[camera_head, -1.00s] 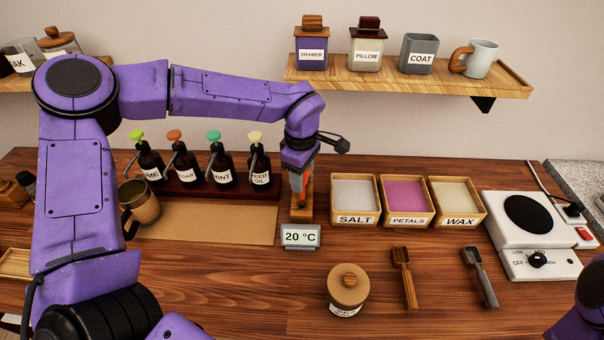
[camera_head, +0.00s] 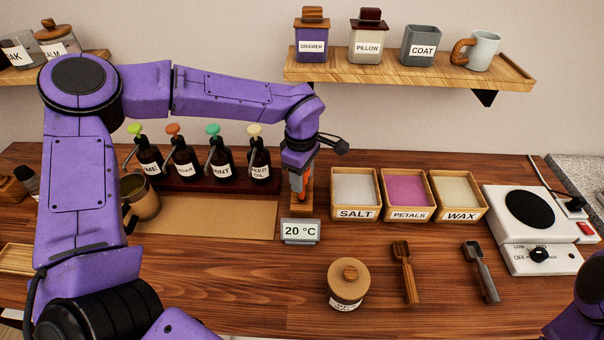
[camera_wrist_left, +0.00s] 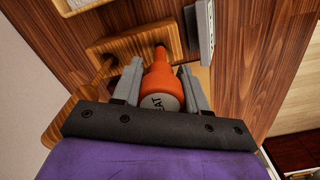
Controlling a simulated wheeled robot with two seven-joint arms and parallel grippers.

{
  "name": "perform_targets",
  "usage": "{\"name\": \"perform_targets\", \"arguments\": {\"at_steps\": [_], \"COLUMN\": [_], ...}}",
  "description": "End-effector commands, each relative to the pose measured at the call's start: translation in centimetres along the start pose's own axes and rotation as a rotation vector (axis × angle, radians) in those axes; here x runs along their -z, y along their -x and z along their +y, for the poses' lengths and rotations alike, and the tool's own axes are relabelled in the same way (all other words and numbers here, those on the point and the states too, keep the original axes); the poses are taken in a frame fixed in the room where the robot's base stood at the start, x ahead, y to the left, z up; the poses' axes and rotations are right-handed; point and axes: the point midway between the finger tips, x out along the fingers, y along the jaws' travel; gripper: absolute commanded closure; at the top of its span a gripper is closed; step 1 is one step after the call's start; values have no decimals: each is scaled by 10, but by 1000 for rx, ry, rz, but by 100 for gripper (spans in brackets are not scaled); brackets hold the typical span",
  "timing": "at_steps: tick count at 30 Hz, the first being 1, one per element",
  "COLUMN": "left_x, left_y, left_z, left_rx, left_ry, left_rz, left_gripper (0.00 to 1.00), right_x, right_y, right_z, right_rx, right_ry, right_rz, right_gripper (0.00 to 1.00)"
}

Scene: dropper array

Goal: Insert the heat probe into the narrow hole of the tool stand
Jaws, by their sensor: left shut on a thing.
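The heat probe (camera_wrist_left: 160,88) is orange with a pale label reading partly "EAT" in the left wrist view. My left gripper (camera_head: 300,186) is shut on it, with one grey finger on each side. The wooden tool stand (camera_head: 301,210) is directly below the gripper in the head view, behind the temperature display. In the left wrist view, the probe's narrow end points at the stand's upper plate (camera_wrist_left: 128,42) and meets a dark spot near its right part. I cannot tell how deep the tip sits. My right gripper is out of view.
The "20 °C" display (camera_head: 300,231) stands just in front of the stand. The salt box (camera_head: 355,214) is close on its right, and the pump bottles (camera_head: 221,165) stand to its left. A lidded jar (camera_head: 347,283) and two scoops lie in front.

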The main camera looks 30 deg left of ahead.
Motion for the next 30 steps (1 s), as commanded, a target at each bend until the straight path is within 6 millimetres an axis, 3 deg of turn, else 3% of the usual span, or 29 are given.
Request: {"name": "perform_targets", "arguments": {"at_steps": [8,9,11,22,30], "left_x": [0,0,0,0,0], "left_y": [-3,-3,-3,4,64], "left_z": [0,0,0,1,1], "left_rx": [0,0,0,-4,-7], "left_ry": [0,0,0,1,1], "left_rz": [0,0,0,-1,0], "left_gripper": [100,48,28,28,28], "right_x": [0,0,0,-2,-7], "right_y": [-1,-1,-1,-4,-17], "right_z": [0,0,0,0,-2], "right_rx": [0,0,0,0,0], "right_ry": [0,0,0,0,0], "right_rz": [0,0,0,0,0], "right_gripper": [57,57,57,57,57]}}
